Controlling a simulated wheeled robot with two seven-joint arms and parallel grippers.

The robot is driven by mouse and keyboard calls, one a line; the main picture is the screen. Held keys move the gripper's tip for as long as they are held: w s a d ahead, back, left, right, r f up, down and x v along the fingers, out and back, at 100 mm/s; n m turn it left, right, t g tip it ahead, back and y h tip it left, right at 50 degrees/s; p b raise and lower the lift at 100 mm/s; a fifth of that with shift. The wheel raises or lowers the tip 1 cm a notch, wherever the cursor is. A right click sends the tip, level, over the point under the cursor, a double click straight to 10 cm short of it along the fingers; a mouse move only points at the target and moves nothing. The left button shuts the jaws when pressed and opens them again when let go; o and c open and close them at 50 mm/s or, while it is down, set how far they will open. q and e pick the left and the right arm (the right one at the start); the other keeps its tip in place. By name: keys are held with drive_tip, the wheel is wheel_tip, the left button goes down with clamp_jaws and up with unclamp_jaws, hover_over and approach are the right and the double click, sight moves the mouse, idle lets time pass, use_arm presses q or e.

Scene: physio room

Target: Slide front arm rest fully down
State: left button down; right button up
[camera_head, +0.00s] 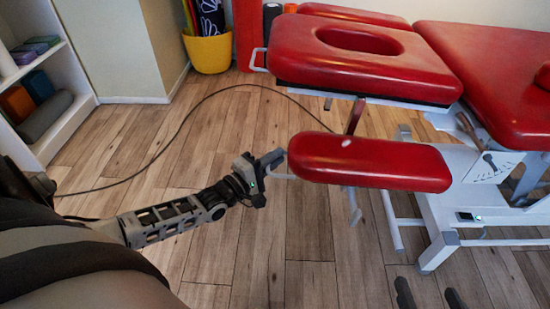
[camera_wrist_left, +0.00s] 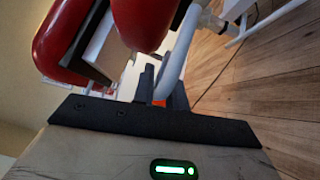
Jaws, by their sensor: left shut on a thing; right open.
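The front arm rest (camera_head: 385,168) is a red padded cushion hanging level below the head section of the red treatment table. A white curved handle (camera_head: 282,176) sticks out from its left end. My left gripper (camera_head: 268,163) is at that end, shut on the handle. In the left wrist view, the handle (camera_wrist_left: 180,55) passes between the fingers of my left gripper (camera_wrist_left: 162,88), and the red arm rest pad (camera_wrist_left: 143,20) is just beyond. My right gripper (camera_head: 430,292) shows only as two dark fingertips, apart and empty, at the bottom edge.
The red head section (camera_head: 365,70) with its face hole is above and behind the arm rest. The white table frame (camera_head: 437,210) stands on the right. A black cable (camera_head: 165,135) lies across the wooden floor. A shelf (camera_head: 70,110) and a yellow pot (camera_head: 208,52) stand farther back.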

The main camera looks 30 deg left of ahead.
use_arm(q)
drive_tip(key=shift+a, duration=0.1)
drive_tip(key=c, duration=1.5)
unclamp_jaws()
drive_tip(key=shift+f, duration=0.1)
drive_tip(key=shift+s, duration=0.1)
drive_tip(key=p+v, duration=0.3)
drive_tip(key=v, duration=1.2)
drive_tip(key=shift+s+a, duration=0.15)
drive_tip(key=shift+s, duration=0.2)
use_arm(e)
drive_tip(key=shift+d+f+g+h, duration=0.3)
drive_tip(key=shift+f+g, duration=0.15)
drive_tip(key=shift+f, duration=0.15)
drive_tip(key=shift+d+f+g+h, duration=0.2)
drive_tip(key=shift+f+g+h, duration=0.1)
drive_tip(key=shift+f+g, duration=0.25)
